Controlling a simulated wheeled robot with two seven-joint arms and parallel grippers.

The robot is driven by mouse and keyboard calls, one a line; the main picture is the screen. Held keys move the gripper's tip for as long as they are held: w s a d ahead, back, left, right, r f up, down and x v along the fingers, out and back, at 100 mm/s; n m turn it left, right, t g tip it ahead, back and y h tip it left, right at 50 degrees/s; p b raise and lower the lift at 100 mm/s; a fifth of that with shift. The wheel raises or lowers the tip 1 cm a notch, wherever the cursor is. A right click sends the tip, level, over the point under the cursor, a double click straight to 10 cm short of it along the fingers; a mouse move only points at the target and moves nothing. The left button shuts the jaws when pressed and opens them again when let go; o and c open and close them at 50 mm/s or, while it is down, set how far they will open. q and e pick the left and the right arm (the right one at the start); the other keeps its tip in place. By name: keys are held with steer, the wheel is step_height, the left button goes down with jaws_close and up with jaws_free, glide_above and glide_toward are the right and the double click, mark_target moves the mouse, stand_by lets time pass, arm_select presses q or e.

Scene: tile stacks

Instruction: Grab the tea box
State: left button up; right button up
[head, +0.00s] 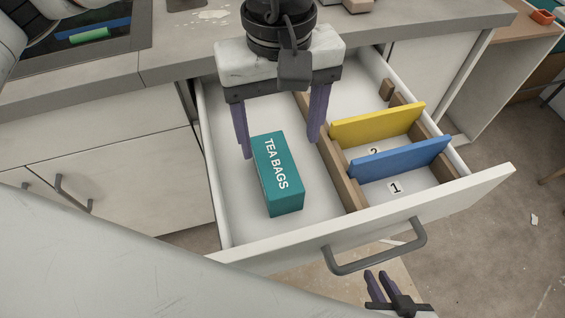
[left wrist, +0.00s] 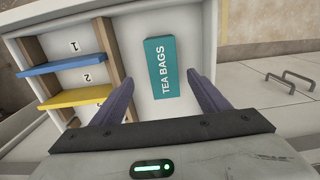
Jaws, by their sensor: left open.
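The tea box is a teal box marked TEA BAGS (head: 281,180). It lies in the large left compartment of the open white drawer (head: 225,232). It also shows in the left wrist view (left wrist: 161,67), ahead of the fingers. My left gripper (head: 280,147) is open and empty, pointing down into the drawer. Its purple fingers are spread to either side of the box's far end, apparently above it; the exact height gap is hard to tell. My right gripper (head: 378,287) is low in front of the drawer handle, with its two fingers close together; whether it is open is unclear.
A wooden divider (head: 329,156) bounds the tea box compartment on the right. Beyond it stand a yellow panel (head: 378,121) and a blue panel (head: 400,158) between numbered slots. The drawer front has a grey handle (head: 378,262). The counter edge (head: 172,79) runs behind the drawer.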

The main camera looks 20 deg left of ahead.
mark_target(276, 162)
arm_select(q)
step_height(276, 162, down, 5)
steer(key=shift+s+r, duration=0.1)
steer(key=shift+r, duration=0.05)
steer(key=shift+w+a+f, duration=0.1)
steer(key=shift+a+f, duration=0.05)
steer(key=shift+f, duration=0.75)
steer(key=shift+w+a+f, duration=0.1)
steer(key=shift+a+f, duration=0.05)
steer(key=shift+f, duration=0.8)
steer(key=shift+a+f, duration=0.15)
steer(key=shift+f, duration=0.75)
steer(key=shift+c, duration=0.2)
steer(key=c, duration=1.1)
